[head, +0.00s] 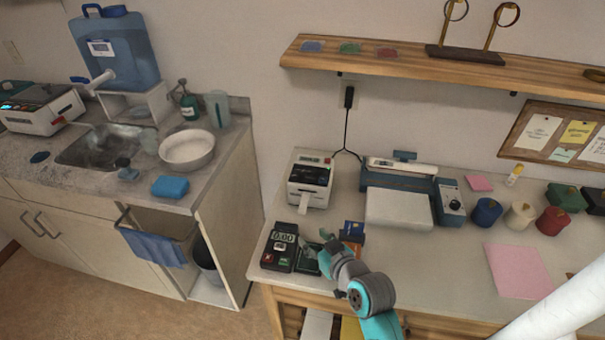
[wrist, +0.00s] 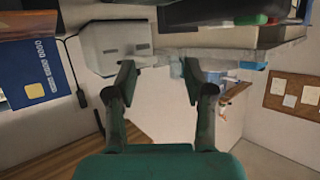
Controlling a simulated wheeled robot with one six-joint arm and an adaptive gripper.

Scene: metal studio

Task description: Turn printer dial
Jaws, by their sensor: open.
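The printer (head: 310,180) is a small white box with a dark top panel and a paper strip out of its front. It stands at the left back of the worktable. I cannot make out a dial on it. My gripper (head: 322,243) is low over the table's front left, in front of the printer and apart from it. In the wrist view my gripper (wrist: 162,82) is open, with nothing between its fingers. A pale box, seemingly the printer (wrist: 122,45), shows beyond the left finger in that tilted view.
A black timer pad (head: 280,247) lies just left of my gripper, and a blue card (head: 353,230) stands just right, large in the wrist view (wrist: 30,75). A blue-grey machine with a knobbed box (head: 452,202) is right of the printer. A pink sheet (head: 518,270) lies farther right.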

